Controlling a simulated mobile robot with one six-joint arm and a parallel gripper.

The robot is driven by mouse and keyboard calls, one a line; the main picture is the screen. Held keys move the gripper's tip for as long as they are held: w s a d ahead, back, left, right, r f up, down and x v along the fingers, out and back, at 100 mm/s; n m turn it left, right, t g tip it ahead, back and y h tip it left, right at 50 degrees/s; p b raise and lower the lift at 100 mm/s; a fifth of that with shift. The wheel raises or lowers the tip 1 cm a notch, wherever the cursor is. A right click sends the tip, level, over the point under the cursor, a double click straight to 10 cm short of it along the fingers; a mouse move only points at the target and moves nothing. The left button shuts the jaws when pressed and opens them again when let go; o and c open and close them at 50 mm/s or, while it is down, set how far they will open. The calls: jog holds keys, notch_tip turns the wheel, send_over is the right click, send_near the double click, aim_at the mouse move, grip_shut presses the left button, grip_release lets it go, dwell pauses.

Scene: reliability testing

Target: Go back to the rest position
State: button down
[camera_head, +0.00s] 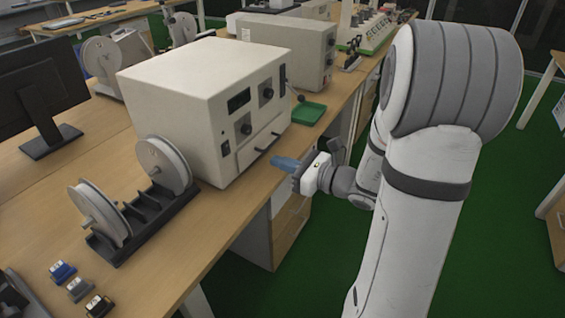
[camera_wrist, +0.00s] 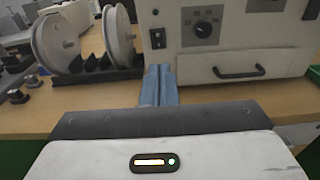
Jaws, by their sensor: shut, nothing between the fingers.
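My gripper (camera_head: 276,162) is in front of the white instrument box (camera_head: 195,85), near the desk's front edge, with its blue fingers pointing toward the box. In the wrist view the blue fingers (camera_wrist: 159,84) are together with nothing between them. The box's drawer front with a black handle (camera_wrist: 240,72) is to the right of the fingertips in that view. The drawer looks closed. The fingers appear apart from the box, though the exact gap is hard to tell.
A black rack (camera_head: 145,222) with two white reels stands left of the box. Small blue, grey and black connectors (camera_head: 63,271) lie at the front left. A green tray (camera_head: 307,113) sits right of the box. The green floor (camera_head: 330,262) before the desk is open.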

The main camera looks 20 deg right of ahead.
jog(key=shift+s+d, duration=0.15)
jog(key=shift+s, duration=0.05)
dwell(0.3)
jog(key=s+a+r+n+g+h+p, duration=0.1)
jog(key=s+a+r+n+g+p, duration=0.15)
jog(key=s+a+n+g, duration=0.4)
jog(key=s+a+r+n+g+h+p, duration=0.1)
jog(key=s+a+r+n+g+p, duration=0.25)
jog(key=s+n, duration=0.5)
jog(key=s+d+r+n+h+p, duration=0.4)
jog(key=d+n+h, duration=0.5)
jog(key=n, duration=0.3)
jog(key=shift+d+r+h+p, duration=0.3)
jog(key=shift+r+h+p, duration=0.3)
jog(key=shift+r+p, duration=0.2)
